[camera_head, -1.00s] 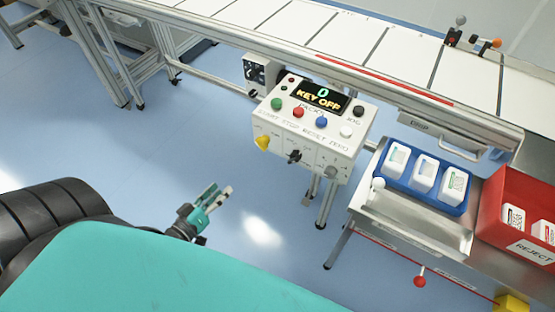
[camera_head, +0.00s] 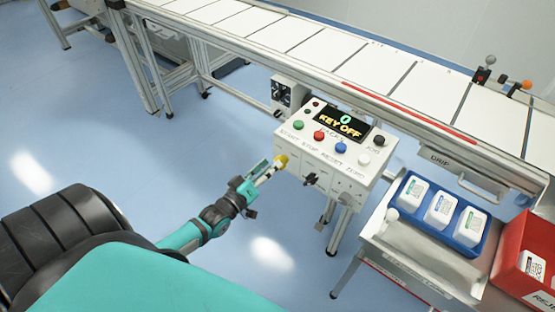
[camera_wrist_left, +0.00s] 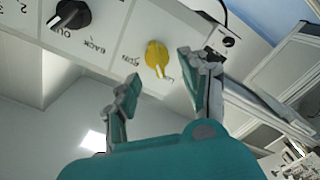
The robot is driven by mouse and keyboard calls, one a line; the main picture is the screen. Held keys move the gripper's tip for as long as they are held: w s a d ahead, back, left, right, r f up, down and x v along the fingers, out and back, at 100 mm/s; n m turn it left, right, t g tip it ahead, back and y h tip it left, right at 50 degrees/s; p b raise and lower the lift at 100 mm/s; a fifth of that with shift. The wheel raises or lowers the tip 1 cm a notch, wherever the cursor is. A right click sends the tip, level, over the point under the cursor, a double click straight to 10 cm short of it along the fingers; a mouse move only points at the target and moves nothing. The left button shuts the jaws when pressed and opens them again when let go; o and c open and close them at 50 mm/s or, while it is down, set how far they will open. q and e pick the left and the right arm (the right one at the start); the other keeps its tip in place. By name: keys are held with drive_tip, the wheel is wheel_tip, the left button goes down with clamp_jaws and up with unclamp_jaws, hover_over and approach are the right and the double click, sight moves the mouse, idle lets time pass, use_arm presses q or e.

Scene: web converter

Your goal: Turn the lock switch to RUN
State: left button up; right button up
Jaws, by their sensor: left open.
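The white control box (camera_head: 330,150) hangs at the conveyor's near side, and its display reads 0 and KEY OFF. The yellow lock switch (camera_head: 281,162) is at the left of the box's lower front face. It also shows in the left wrist view as a yellow knob (camera_wrist_left: 156,58), with lettering beside it that I read only in part. My left gripper (camera_head: 262,174) is open and empty just in front of the yellow switch. In the left wrist view the fingers (camera_wrist_left: 160,88) stand apart, with the switch ahead between them. My right gripper is not in view.
A black selector knob (camera_head: 311,179) is right of the yellow switch. Coloured push buttons (camera_head: 320,135) sit above. A blue tray (camera_head: 410,222) with white bottles and a red reject bin (camera_head: 511,265) stand to the right. The floor left of the box is clear.

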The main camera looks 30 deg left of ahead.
use_arm(q)
drive_tip(key=shift+w+d, duration=0.2)
drive_tip(key=shift+w, duration=1.75)
clamp_jaws()
